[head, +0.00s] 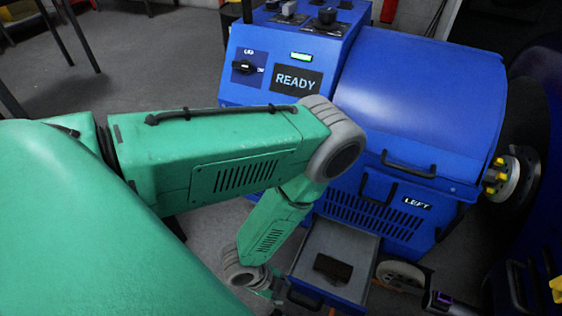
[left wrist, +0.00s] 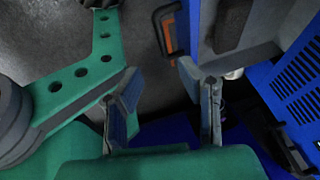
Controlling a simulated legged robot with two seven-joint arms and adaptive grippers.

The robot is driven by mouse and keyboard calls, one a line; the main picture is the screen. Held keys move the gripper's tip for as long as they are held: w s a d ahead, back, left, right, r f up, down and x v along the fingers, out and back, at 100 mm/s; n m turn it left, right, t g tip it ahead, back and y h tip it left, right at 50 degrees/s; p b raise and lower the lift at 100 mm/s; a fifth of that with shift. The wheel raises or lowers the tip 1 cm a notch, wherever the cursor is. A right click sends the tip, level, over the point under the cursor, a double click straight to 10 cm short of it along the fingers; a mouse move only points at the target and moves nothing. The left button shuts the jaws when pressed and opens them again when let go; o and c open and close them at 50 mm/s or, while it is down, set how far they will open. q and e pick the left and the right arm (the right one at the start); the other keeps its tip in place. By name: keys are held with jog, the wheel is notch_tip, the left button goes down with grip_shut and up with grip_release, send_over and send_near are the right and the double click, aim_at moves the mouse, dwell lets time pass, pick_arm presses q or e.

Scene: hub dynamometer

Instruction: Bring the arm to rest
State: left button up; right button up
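My green left arm comes in from the left in the head view, bends at a grey elbow joint and runs down to a grey wrist joint. My left gripper (head: 272,290) is low in the picture, just left of an open drawer (head: 352,243), and mostly hidden there. In the left wrist view its two fingers (left wrist: 160,72) stand apart with nothing between them. The drawer holds a dark brown block (head: 333,268), which also shows in the left wrist view (left wrist: 232,22). My right gripper cannot be made out.
The blue dynamometer cabinet (head: 420,90) stands close behind the arm, with a READY display (head: 297,81), a rotary switch (head: 243,67) and a LEFT label (head: 417,203). A hub with yellow studs (head: 495,180) juts out at right. Grey floor (head: 150,60) is open at upper left.

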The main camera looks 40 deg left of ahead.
dwell(0.4)
pick_arm(q)
jog(key=s+a+r+n+g+y, duration=0.1)
jog(key=s+a+r+n+y, duration=0.2)
jog(key=r+n, duration=0.4)
jog(key=s+a+r+n+g+y, duration=0.1)
jog(key=s+a+r+n, duration=0.1)
jog(key=a+r+n, duration=0.45)
notch_tip(320, 180, up, 14)
jog(key=d+n+p, duration=0.1)
jog(key=p, duration=1.1)
jog(key=shift+s+d+r+g+p, duration=0.2)
jog(key=shift+s+g+p, duration=0.1)
jog(key=shift+p, duration=0.1)
